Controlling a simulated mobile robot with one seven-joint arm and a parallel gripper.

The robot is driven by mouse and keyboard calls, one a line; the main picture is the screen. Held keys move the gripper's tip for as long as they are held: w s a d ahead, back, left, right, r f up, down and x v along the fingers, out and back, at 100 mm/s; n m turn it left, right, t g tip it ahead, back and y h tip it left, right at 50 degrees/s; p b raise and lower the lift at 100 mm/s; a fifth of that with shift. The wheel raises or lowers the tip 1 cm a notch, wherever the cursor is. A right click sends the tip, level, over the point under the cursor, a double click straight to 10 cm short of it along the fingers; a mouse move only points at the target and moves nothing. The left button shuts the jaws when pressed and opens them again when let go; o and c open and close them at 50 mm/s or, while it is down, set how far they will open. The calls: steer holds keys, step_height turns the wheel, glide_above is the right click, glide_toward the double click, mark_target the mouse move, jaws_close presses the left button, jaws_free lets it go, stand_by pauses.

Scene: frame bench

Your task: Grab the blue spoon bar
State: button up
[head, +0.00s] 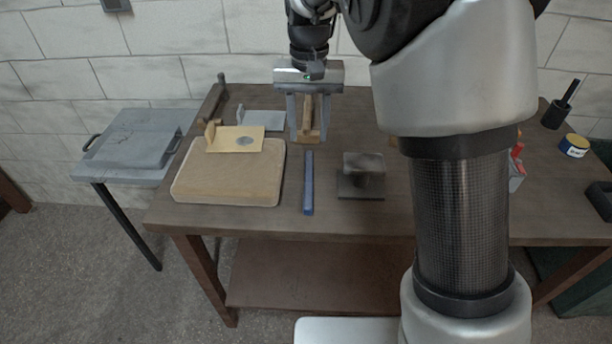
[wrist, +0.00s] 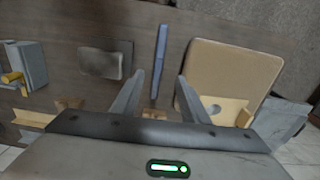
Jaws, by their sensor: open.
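The blue spoon bar (head: 308,183) is a long thin bar lying flat on the wooden bench (head: 240,217), between a tan padded board and a dark grey block. In the wrist view the blue bar (wrist: 160,60) shows beyond the fingertips, lined up roughly with the gap between them. My gripper (head: 306,142) is open and empty, with its fingers pointing down above the bench behind the bar's far end. In the wrist view the two fingers (wrist: 161,78) stand apart, and nothing shows held between them.
The tan board (head: 228,188) lies left of the bar, with a yellowish bracket (head: 235,139) on it. The dark block (head: 362,177) stands close on the right. A wooden piece (head: 309,115) lies behind my fingers. Bare bench lies in front of the block.

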mark_target(309, 183)
step_height(309, 183, down, 16)
steer(key=shift+d+r+b, duration=0.1)
steer(key=shift+r+b, duration=0.05)
steer(key=shift+b, duration=0.35)
jaws_close()
